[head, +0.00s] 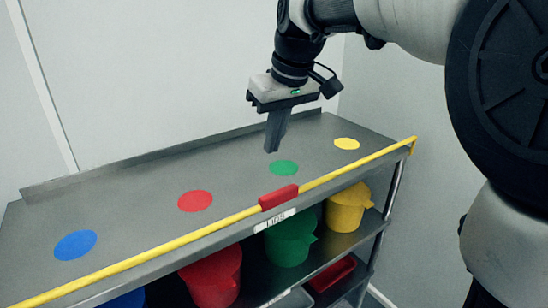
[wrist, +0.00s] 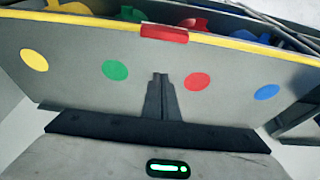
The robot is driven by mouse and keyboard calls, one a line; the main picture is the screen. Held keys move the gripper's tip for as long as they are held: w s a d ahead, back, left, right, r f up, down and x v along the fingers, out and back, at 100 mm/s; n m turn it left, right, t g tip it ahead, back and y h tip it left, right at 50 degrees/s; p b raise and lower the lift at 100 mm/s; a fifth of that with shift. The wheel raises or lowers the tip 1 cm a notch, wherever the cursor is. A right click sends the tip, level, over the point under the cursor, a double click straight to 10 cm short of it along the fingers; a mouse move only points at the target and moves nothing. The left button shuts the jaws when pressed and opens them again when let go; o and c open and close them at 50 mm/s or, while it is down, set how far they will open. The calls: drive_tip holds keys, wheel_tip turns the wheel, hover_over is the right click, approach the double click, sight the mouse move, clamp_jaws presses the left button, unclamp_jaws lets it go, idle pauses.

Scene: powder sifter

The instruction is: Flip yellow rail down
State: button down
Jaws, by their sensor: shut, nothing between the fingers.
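The yellow rail (head: 205,231) runs along the front edge of the grey metal shelf top in the head view, with a red grip (head: 278,197) at its middle. In the wrist view the yellow rail (wrist: 85,20) crosses the upper part, and the red grip (wrist: 164,33) sits near the centre. My gripper (head: 273,150) is shut and empty, pointing down above the shelf top, behind the rail and near the green dot. Its closed fingers (wrist: 160,77) show in the wrist view, apart from the red grip.
The shelf top (head: 140,205) carries blue (head: 75,245), red (head: 195,201), green (head: 284,168) and yellow (head: 346,143) dots. Below it stand red (head: 213,278), green (head: 290,240) and yellow (head: 347,208) containers, with a blue one partly hidden. A wall stands behind the shelf.

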drive_tip(key=x, duration=1)
drive_tip(key=shift+f+b, duration=0.1)
drive_tip(key=shift+b, duration=0.2)
drive_tip(key=s+d, duration=0.2)
drive_tip(key=s, duration=0.1)
drive_tip(key=shift+s+d, duration=0.15)
drive_tip(key=shift+d+f+b, duration=0.1)
drive_tip(key=shift+b, duration=0.5)
